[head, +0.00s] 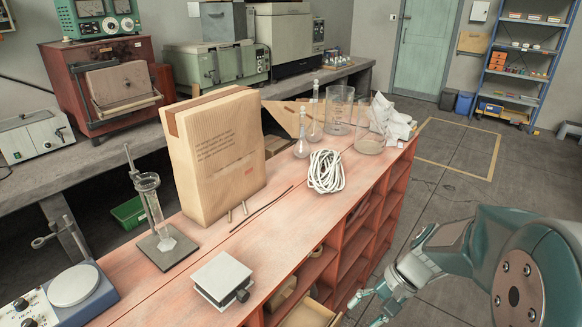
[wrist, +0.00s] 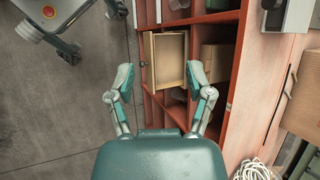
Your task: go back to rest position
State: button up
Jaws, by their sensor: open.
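My gripper (head: 372,303) is low at the right side of the red shelf unit (head: 270,237), at the bottom of the head view. In the wrist view my gripper (wrist: 160,78) has its two fingers spread apart with nothing between them. A pulled-out wooden drawer (wrist: 167,60) of the shelf unit lies beyond the fingertips. The drawer also shows in the head view (head: 308,314), partly cut off by the bottom edge. I cannot tell how far the fingers are from the drawer.
On the unit's top stand a large cardboard package (head: 218,155), coiled white rope (head: 326,171), glass beakers (head: 339,110), a cylinder on a stand (head: 152,205) and a small metal block (head: 222,278). Open concrete floor (head: 470,190) lies to the right. A blue rack (head: 522,65) stands far back.

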jog(key=s+r+n+t+h, duration=0.6)
jog(key=s+r, duration=0.4)
jog(key=r, duration=0.3)
jog(key=shift+s+d+t+h, duration=0.25)
jog(key=shift+s+t+h, duration=0.15)
jog(key=shift+t, duration=0.1)
jog(key=shift+w, duration=0.1)
dwell(0.5)
